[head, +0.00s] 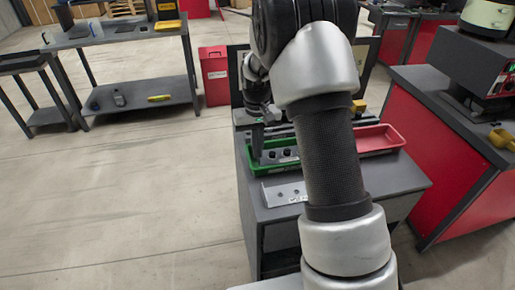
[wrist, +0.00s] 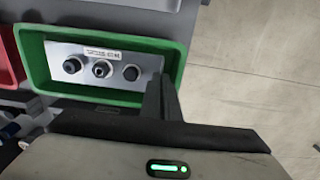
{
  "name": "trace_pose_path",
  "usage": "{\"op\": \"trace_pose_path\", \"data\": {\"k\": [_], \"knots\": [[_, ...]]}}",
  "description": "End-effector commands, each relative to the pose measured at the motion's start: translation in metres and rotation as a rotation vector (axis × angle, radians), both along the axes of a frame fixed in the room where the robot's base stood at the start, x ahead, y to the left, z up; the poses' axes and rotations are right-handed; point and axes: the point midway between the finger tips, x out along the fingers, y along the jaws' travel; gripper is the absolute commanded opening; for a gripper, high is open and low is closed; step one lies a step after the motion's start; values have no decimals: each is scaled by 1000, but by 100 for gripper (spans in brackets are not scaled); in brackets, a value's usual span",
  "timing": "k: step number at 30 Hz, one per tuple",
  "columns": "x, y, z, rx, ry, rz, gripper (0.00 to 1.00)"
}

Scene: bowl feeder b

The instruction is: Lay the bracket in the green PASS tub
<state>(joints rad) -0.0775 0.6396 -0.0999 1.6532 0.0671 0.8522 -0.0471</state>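The green tub (head: 254,170) stands on the grey table in the head view and fills the upper left of the wrist view (wrist: 30,60). The bracket (wrist: 85,52) is a silver plate with a white label and three dark round fittings. It is inside the tub's outline; whether it touches the floor is unclear. My gripper (wrist: 164,78) is at the bracket's right end in the wrist view. Its dark fingers are close together and look shut on that end edge. In the head view my gripper (head: 257,122) is above the tub's left end, partly hidden by my arm.
A red tub (head: 380,139) stands right of the green one. A silver plate with dark holes and a label (head: 284,193) lies on the table in front. A red-sided bench (head: 450,150) is at the right. Open floor (head: 130,210) lies left.

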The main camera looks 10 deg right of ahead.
Motion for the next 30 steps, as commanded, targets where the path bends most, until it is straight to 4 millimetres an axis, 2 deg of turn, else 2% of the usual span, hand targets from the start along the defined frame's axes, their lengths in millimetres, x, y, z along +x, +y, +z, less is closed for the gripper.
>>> {"op": "trace_pose_path", "data": {"k": [7, 9, 19, 23, 30], "knots": [[1, 0, -4, -1, -2, 0, 0], [0, 0, -5, 0, 1, 0, 10], [0, 0, 0, 0, 0, 0, 10], [1, 0, 15, 0, -2, 0, 10], [1, 1, 68, 1, -4, 0, 10]]}}
